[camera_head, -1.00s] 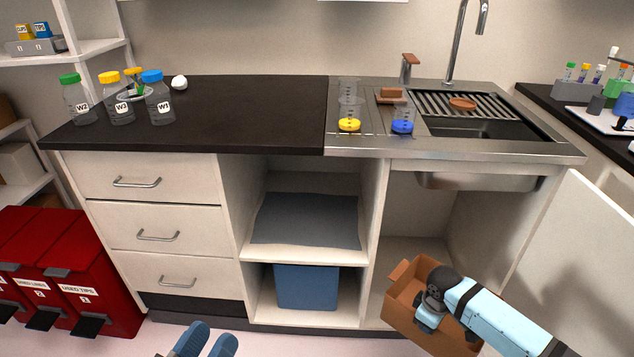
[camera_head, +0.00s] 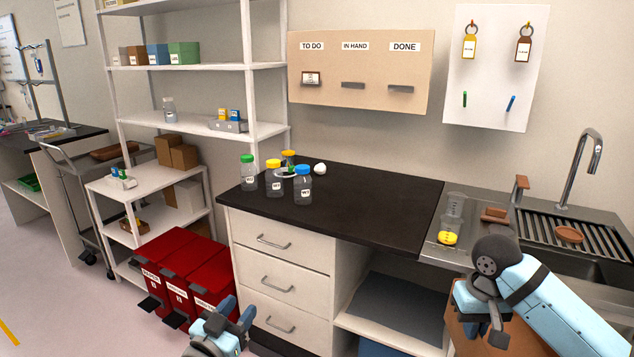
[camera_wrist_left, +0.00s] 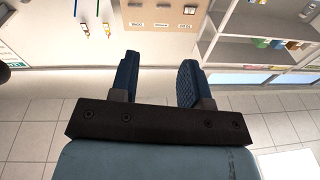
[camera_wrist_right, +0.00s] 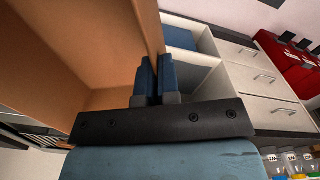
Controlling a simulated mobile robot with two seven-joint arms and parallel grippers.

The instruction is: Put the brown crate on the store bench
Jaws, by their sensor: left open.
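The brown crate (camera_head: 478,338) is at the lower right of the head view, mostly hidden behind my right arm and cut off by the frame. My right gripper (camera_head: 482,318) is shut on its wall. In the right wrist view the crate (camera_wrist_right: 60,50) fills the upper left, with its wall edge between the close fingers (camera_wrist_right: 155,80). My left gripper (camera_head: 232,318) is open and empty in front of the drawers; its fingers (camera_wrist_left: 157,80) stand apart in the left wrist view. No bench is labelled as the store bench; a black-topped bench (camera_head: 370,205) stands ahead.
Bottles (camera_head: 274,180) stand on the black top's left part. The sink (camera_head: 590,265) is at right. Red bins (camera_head: 180,270) stand left of the drawers. A low white shelf (camera_head: 150,178) with brown boxes, a cart (camera_head: 75,185) and another dark-topped bench (camera_head: 55,140) are farther left.

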